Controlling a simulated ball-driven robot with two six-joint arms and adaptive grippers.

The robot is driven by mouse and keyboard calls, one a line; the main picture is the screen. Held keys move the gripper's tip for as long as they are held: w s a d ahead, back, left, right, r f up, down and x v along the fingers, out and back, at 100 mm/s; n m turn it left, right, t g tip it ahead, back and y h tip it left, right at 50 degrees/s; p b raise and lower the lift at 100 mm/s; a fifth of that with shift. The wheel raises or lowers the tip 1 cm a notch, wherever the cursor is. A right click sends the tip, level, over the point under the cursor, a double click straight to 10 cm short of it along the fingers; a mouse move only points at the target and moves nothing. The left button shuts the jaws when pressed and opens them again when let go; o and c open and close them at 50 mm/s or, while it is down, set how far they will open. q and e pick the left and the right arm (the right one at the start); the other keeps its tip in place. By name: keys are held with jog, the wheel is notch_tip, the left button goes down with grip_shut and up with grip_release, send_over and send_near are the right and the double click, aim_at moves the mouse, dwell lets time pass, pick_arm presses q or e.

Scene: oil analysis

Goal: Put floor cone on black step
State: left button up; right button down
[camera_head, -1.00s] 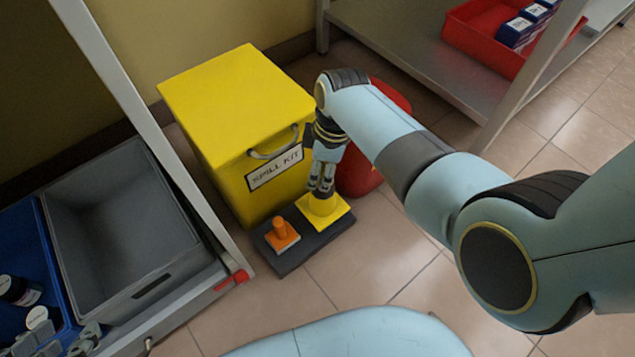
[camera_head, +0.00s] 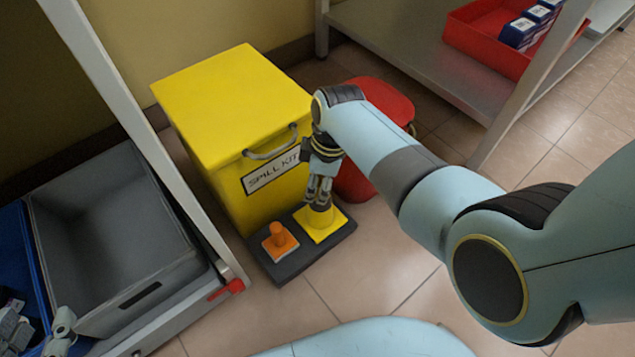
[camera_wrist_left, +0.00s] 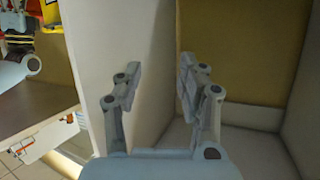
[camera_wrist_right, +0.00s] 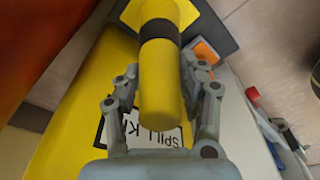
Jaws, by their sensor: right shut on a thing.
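The yellow floor cone (camera_head: 322,224) has a square base and a black band. Its base rests on or just at the black step (camera_head: 289,268), at the right part of the step. My right gripper (camera_head: 320,188) is shut on the cone's upper part from above. In the right wrist view the cone (camera_wrist_right: 161,85) stands between the fingers, with the black step (camera_wrist_right: 215,22) beyond it. My left gripper (camera_wrist_left: 160,70) is open and empty in the left wrist view, near a pale panel. Part of it shows at the head view's lower left.
An orange cone-like piece (camera_head: 279,241) on a pale base stands on the step's left part. The yellow spill kit bin (camera_head: 230,110) is behind the step, with a red container (camera_head: 385,105) beside it. A shelf with a grey crate (camera_head: 110,190) stands left. Floor in front is clear.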

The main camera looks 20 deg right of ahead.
jog(key=shift+f, duration=0.1)
jog(key=c, duration=0.7)
grip_release()
jog(key=shift+c, duration=0.2)
